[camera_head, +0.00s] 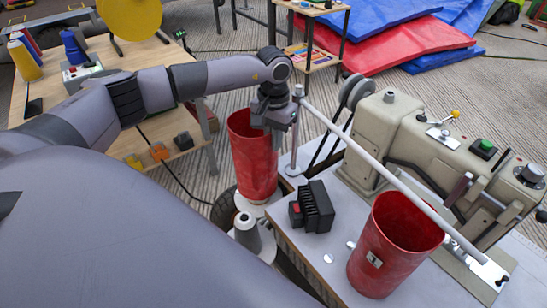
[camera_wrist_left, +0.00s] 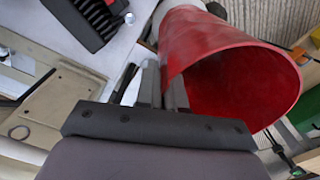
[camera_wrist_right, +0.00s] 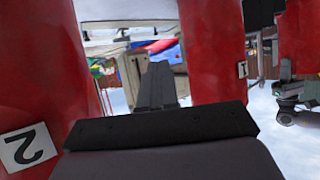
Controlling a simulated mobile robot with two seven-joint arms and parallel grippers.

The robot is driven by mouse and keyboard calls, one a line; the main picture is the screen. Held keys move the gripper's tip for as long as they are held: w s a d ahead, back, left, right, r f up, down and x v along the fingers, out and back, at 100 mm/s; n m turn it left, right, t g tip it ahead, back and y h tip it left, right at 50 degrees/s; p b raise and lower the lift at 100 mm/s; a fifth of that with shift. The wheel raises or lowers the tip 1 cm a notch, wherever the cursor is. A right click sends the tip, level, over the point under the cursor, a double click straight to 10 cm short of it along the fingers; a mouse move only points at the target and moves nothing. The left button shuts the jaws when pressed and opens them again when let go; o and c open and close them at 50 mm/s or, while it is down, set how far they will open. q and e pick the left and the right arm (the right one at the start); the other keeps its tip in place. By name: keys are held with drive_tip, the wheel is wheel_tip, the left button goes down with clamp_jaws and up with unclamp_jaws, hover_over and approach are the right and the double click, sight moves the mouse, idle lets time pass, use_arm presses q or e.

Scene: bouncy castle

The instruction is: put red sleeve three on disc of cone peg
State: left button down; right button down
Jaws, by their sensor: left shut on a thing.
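A red sleeve (camera_head: 252,165) is upright, its lower end at a pale disc (camera_head: 258,209); I cannot tell whether it touches. Its number does not show. My left gripper (camera_head: 281,120) is shut on its rim; in the left wrist view the fingers (camera_wrist_left: 164,90) grip the wall of the open red sleeve (camera_wrist_left: 245,70). A grey cone peg (camera_head: 247,235) stands just in front; any peg inside the sleeve is hidden. My right gripper (camera_wrist_right: 157,88) looks shut and empty, between a red sleeve labelled 2 (camera_wrist_right: 40,70) and another labelled red sleeve (camera_wrist_right: 212,50).
Another red sleeve (camera_head: 394,248) with a small tag stands on the grey table (camera_head: 340,262). A black finned block (camera_head: 316,208), a slanting pale rod (camera_head: 375,165) and a beige machine (camera_head: 440,150) are close to the left gripper's right. A wooden bench (camera_head: 110,60) is at the left.

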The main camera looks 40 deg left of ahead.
sight(274, 156)
use_arm(q)
wheel_tip(274, 156, down, 5)
drive_tip(key=shift+b, duration=0.6)
drive_tip(key=shift+f, duration=0.5)
drive_tip(key=c, duration=1.2)
unclamp_jaws()
drive_tip(key=shift+c, duration=0.2)
use_arm(e)
drive_tip(key=shift+w+a+f+y, duration=0.25)
drive_tip(key=shift+a+y, duration=0.15)
drive_tip(key=shift+a, duration=0.2)
